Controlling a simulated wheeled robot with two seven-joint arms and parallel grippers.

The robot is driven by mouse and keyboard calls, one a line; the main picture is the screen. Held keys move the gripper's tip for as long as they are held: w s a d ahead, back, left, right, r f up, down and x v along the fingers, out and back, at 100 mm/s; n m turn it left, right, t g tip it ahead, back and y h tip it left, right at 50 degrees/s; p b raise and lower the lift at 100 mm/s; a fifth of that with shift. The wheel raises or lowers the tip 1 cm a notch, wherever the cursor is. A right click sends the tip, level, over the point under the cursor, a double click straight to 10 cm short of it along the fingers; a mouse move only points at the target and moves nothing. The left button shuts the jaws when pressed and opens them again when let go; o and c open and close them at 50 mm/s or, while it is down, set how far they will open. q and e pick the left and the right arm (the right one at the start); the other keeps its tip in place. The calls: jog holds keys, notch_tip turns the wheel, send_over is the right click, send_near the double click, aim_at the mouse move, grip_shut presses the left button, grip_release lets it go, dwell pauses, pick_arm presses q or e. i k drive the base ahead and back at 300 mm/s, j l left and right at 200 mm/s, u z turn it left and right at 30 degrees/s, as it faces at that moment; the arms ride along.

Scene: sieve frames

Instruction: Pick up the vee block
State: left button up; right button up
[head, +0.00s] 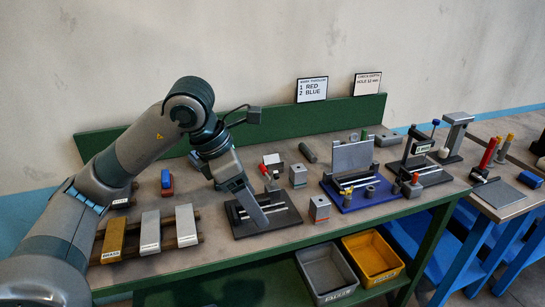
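My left arm comes in from the left, and its gripper (258,214) points down over a black slotted plate (282,222) on the bench. The gripper is seen edge-on, so its opening is not clear, and I cannot tell whether it touches the plate. Small grey blocks stand to the right of it: one (298,176) behind the plate, and one with a red mark (319,208) at the plate's right. Either may be the vee block; the notch is too small to make out. My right gripper is not in view.
A blue tray (375,200) with an upright grey plate (353,157) stands right of the black plate. Labelled bars (150,232) lie at the left on wooden strips. A grey bin (322,272) and a yellow bin (373,258) sit below the bench's front edge.

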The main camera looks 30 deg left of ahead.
aim_at(271, 162)
jog(key=i+j, duration=1)
jog(key=i, duration=0.1)
